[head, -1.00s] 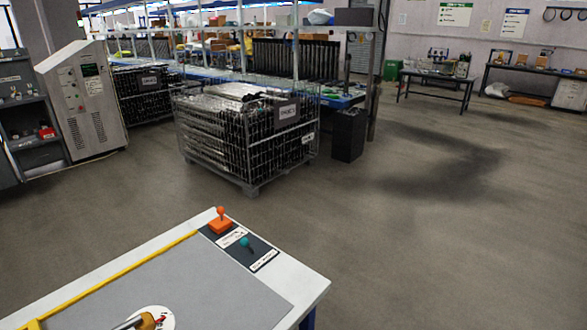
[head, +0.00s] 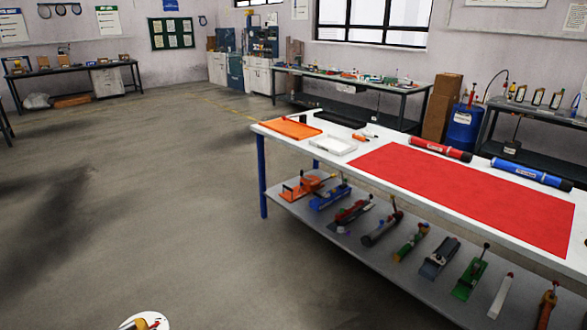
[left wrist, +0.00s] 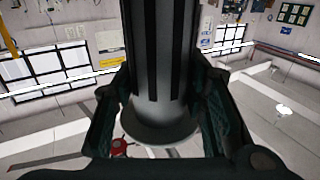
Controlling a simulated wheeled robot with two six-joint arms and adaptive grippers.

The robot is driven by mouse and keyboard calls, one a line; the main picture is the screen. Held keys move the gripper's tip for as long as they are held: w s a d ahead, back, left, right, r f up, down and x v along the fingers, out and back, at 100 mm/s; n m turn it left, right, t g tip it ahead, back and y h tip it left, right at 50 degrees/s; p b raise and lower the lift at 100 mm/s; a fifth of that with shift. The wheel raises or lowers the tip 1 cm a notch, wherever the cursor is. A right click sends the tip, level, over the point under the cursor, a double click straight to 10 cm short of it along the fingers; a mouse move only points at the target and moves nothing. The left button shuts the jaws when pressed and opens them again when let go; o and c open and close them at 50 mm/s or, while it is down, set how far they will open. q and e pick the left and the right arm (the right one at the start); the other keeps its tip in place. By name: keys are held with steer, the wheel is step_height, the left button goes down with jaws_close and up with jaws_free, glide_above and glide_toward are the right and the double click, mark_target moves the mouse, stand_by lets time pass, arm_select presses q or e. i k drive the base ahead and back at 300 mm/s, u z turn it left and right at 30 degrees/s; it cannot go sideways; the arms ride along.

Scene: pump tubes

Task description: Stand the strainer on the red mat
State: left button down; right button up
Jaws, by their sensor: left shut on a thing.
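The red mat (head: 465,195) lies flat on the white top of a long workbench at the right of the head view; its middle is bare. In the left wrist view my left gripper (left wrist: 158,112) is shut on a grey cylinder with dark lengthwise strips and a wide round flange, which appears to be the strainer (left wrist: 159,115). Its upper end runs out of the picture. The left gripper and the strainer cannot be made out in the head view. My right gripper is in neither view.
On the bench, a red tube (head: 440,150) and a blue tube (head: 532,173) lie behind the mat. An orange tray (head: 290,128) and a white tray (head: 334,145) stand left of it. Several tools lie on the lower shelf (head: 330,240).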

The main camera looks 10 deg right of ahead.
mark_target(448, 188)
steer(key=z, duration=1.15)
steer(key=i, duration=1.9)
steer(key=z, duration=1.25)
steer(key=i, duration=0.25)
steer(key=z, duration=0.1)
